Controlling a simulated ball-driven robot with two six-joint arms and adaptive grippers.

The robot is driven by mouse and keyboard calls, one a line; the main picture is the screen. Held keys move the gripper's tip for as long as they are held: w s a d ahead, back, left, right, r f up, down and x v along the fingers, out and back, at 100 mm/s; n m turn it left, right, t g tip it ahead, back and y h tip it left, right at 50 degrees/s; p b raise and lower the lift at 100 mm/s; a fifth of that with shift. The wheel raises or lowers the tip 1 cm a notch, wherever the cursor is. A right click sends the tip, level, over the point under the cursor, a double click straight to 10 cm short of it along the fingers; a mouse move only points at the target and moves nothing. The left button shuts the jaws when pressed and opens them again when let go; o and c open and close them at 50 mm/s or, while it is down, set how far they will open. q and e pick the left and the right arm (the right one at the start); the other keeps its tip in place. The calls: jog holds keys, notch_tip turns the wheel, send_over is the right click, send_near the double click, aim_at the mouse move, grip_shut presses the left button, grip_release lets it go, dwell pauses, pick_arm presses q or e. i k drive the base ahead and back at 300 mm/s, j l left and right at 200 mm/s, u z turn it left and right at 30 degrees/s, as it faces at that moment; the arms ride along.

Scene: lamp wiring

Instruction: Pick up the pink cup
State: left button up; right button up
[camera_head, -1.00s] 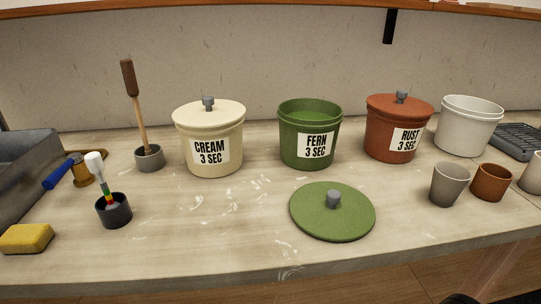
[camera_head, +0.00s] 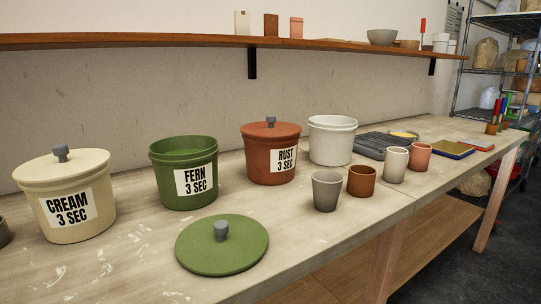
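The pink cup (camera_head: 418,157) stands upright on the table, at the right end of a row of cups. A pale grey-white cup (camera_head: 395,165) stands just left of it and slightly nearer. A rust-brown cup (camera_head: 361,181) and a grey cup (camera_head: 326,190) stand further left in the row. Neither of my grippers shows in the head view.
The table (camera_head: 330,243) carries a cream bucket (camera_head: 65,195), an open fern bucket (camera_head: 184,172), its green lid (camera_head: 222,245), a rust bucket (camera_head: 271,153) and a white bucket (camera_head: 332,140). A grey rack (camera_head: 372,143) lies behind the cups. A wall shelf (camera_head: 190,40) runs above.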

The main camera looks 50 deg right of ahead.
aim_at(420, 153)
jog(key=z, duration=2.4)
jog(key=k+j+u, duration=0.1)
jog(key=u, duration=1.35)
jog(key=z, duration=1.5)
jog(key=i+u, duration=0.25)
jog(key=u, duration=0.25)
jog(key=i+l+u, duration=0.2)
jog(key=u, duration=0.3)
